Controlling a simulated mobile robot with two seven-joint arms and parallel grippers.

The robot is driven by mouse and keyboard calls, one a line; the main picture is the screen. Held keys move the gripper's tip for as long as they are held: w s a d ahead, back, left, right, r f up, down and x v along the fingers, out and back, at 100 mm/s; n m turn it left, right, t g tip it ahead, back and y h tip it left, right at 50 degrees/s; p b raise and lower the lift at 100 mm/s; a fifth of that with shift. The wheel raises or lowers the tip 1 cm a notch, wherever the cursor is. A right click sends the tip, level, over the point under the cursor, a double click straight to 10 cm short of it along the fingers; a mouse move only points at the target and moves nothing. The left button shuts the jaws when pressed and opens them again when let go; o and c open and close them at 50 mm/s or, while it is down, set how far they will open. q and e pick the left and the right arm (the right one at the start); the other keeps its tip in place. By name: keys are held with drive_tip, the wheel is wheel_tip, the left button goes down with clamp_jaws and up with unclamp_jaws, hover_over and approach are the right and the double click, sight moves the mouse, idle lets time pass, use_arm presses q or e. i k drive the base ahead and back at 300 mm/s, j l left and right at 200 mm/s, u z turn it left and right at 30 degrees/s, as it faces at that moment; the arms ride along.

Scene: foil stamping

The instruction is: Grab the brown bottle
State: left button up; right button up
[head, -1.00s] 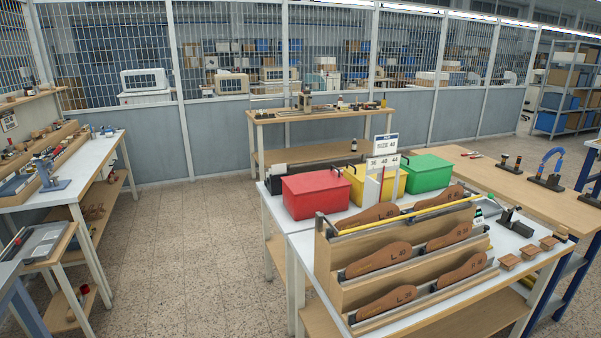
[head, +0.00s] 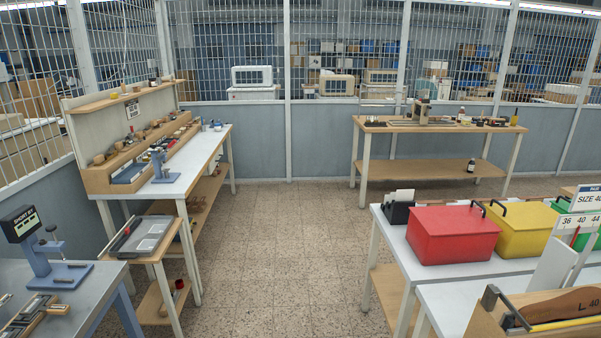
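A small dark brown bottle (head: 471,165) with a pale label stands upright on the lower shelf of the wooden bench (head: 430,173) against the back wall, right of centre in the head view. Another small dark bottle (head: 461,115) with a pale label stands on that bench's top among other small items; its colour is hard to tell at this size. Neither of my grippers shows in the head view.
Open tiled floor (head: 290,240) runs down the middle towards the back bench. A white table (head: 392,226) with red (head: 452,235) and yellow (head: 520,229) bins stands at the right. Workbenches (head: 185,178) with tools line the left. A mesh partition (head: 340,40) closes the back.

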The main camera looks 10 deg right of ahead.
sight(461, 114)
drive_tip(key=i, duration=0.8)
drive_tip(key=i+j+z, duration=0.15)
drive_tip(key=i, duration=2.25)
drive_tip(key=i+z, duration=0.1)
drive_tip(key=i, duration=0.7)
drive_tip(key=i+j+z, duration=0.1)
drive_tip(key=i, duration=0.7)
drive_tip(key=i+l+z, duration=0.1)
drive_tip(key=i+z, duration=0.6)
drive_tip(key=i, duration=0.2)
drive_tip(key=i+j+z, duration=0.15)
drive_tip(key=i+z, duration=0.15)
drive_tip(key=i, duration=0.15)
drive_tip(key=i+l+z, duration=0.1)
drive_tip(key=i+z, duration=0.3)
drive_tip(key=i, duration=0.3)
drive_tip(key=i+j+z, duration=0.1)
drive_tip(key=i+z, duration=0.3)
drive_tip(key=i, duration=1.6)
drive_tip(key=u, duration=1.05)
drive_tip(key=l+u, duration=1)
drive_tip(key=i+j, duration=0.05)
